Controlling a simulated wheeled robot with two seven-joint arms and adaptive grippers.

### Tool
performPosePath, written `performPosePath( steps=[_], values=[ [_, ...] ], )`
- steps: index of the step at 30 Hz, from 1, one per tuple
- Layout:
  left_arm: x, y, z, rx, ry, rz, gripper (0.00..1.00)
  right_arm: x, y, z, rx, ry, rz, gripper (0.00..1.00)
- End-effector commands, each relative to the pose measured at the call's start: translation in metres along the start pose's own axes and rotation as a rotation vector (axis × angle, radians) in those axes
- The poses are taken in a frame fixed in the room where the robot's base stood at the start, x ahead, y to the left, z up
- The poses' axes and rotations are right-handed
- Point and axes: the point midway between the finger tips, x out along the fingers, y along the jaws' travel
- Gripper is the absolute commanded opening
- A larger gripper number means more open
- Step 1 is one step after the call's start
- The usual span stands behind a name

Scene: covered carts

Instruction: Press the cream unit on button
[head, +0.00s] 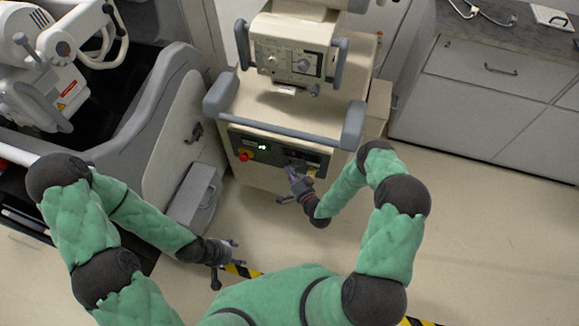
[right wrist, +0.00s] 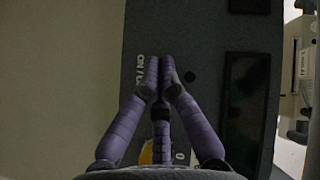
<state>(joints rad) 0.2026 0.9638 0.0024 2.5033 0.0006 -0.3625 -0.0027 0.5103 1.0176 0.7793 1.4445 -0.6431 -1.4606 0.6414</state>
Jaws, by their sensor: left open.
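The cream unit (head: 265,105) stands at the top middle of the head view, with grey side handles and a dark front panel (head: 250,140). The panel bears a green light (head: 264,147) and a red button on a yellow base (head: 243,156). My right gripper (head: 291,172) is at the panel's right part. In the right wrist view its fingers (right wrist: 160,65) are together, empty, in front of the grey panel face beside a white "ON" label (right wrist: 139,70). I cannot tell whether they touch it. The on button is not clearly visible. My left gripper (head: 232,243) is open and empty, low and away from the unit.
A grey-white machine (head: 165,140) stands left of the unit. Grey drawers (head: 480,70) stand at the right. A dark rectangular window (right wrist: 247,105) lies right of my fingers in the wrist view. The floor (head: 480,220) at the right is clear.

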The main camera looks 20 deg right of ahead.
Motion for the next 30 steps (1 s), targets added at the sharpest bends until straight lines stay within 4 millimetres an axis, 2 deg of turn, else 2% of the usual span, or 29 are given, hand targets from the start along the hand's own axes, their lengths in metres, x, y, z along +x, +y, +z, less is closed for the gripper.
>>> performPosePath(
  steps=[13, 30],
  values=[
    [0.0, 0.0, 0.0, 0.0, 0.0, 0.0, 0.61, 0.001, 0.0, -0.001, -0.001, 0.002, -0.001, 0.0],
    [-0.001, 0.001, 0.0, 0.0, 0.0, 0.0, 0.61, -0.011, -0.005, 0.01, -0.001, 0.001, -0.001, 0.0]
  ],
)
